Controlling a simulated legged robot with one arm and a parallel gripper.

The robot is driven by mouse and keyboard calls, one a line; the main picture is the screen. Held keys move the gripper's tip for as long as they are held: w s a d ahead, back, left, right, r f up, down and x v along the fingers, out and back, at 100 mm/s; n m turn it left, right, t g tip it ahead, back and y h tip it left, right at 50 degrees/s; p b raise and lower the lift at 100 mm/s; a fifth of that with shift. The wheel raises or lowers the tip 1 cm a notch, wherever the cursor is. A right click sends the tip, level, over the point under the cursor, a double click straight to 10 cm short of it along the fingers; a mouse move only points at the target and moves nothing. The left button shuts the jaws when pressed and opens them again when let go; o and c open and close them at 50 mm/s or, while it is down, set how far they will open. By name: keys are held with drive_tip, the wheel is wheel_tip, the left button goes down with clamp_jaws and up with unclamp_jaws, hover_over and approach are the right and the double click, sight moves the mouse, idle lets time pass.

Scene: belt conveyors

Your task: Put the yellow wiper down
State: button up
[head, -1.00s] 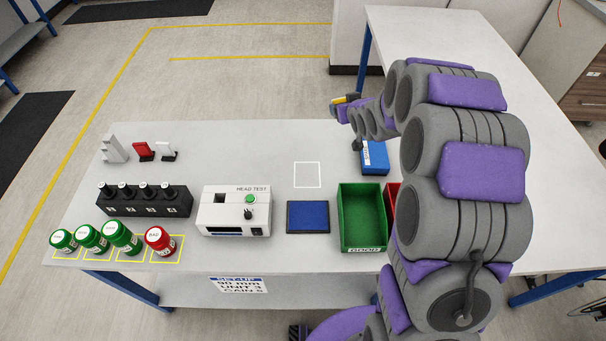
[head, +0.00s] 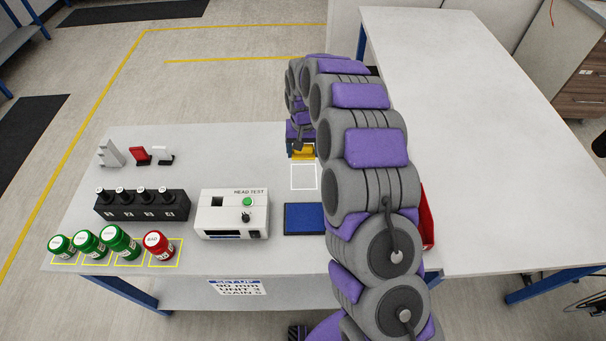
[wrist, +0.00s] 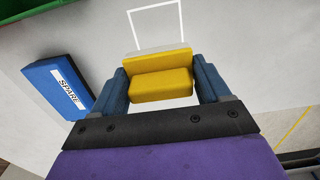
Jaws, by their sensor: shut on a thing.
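The yellow wiper (wrist: 162,82) is between the two blue fingers of my gripper (wrist: 163,85) in the wrist view, with a pale edge along its far side. My gripper is shut on it. In the head view the yellow wiper (head: 303,152) shows below my gripper (head: 301,146), just behind a white outlined square (head: 304,177) on the table. The same outline (wrist: 158,28) lies just beyond the wiper in the wrist view. I cannot tell whether the wiper touches the table.
A blue SPARE box (wrist: 62,88) lies left of my gripper in the wrist view. In the head view, a blue pad (head: 304,217) and a white HEAD TEST box (head: 232,215) stand nearer the front. My arm hides the green bin; a red bin (head: 427,215) shows partly.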

sight(304, 176)
wheel_tip(304, 176, down, 10)
drive_tip(key=shift+s+b, duration=0.1)
drive_tip(key=shift+b, duration=0.5)
drive_tip(key=shift+c, duration=0.5)
drive_tip(key=o, duration=0.9)
drive_tip(key=shift+o, duration=0.5)
drive_tip(key=shift+r, duration=0.15)
